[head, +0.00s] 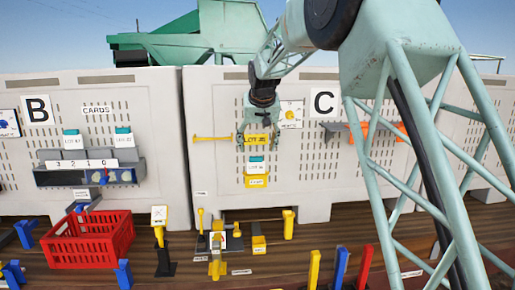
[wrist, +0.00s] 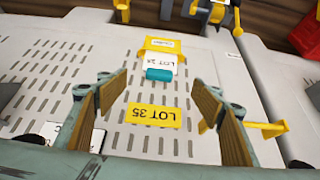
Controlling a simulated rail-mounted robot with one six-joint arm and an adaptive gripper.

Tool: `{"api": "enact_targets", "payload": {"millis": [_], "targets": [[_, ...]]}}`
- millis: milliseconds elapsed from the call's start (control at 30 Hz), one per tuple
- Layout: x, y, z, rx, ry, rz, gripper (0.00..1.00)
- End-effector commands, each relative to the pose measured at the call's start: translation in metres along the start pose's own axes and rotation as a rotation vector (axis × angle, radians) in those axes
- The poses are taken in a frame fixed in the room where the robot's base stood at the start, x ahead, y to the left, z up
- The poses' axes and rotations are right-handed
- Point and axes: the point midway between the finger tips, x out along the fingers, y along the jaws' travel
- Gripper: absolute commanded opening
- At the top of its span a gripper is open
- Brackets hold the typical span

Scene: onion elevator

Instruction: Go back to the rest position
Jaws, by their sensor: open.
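My gripper (head: 258,140) hangs from my arm in front of the grey panel, near the yellow LOT 35 plate. It is open and empty, with its jaws spread to either side. In the wrist view my gripper (wrist: 165,115) shows two wide-apart fingers with brown pads. The yellow LOT 35 plate (wrist: 152,116) is seen between them on the panel, and nothing is held. A white lot card with a teal clip (wrist: 159,74) sits above the plate in that view, in a yellow holder (wrist: 163,46).
A red crate (head: 88,240) stands on the wooden deck at left. A yellow lever (head: 212,138) sticks out left of my gripper. Panels marked B (head: 38,109) and C (head: 323,103) flank the gripper.

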Motion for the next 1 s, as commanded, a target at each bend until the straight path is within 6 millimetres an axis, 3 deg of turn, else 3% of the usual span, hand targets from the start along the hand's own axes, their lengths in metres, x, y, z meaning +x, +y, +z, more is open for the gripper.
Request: {"api": "enact_targets", "payload": {"millis": [467,667,1000], "targets": [[-0.006,0.005,0.005,0.002,-0.002,0.002,0.61],[-0.025,0.019,0.022,0.009,-0.01,0.007,0.61],[-0.073,0.052,0.071,0.024,-0.032,0.019,0.61]]}}
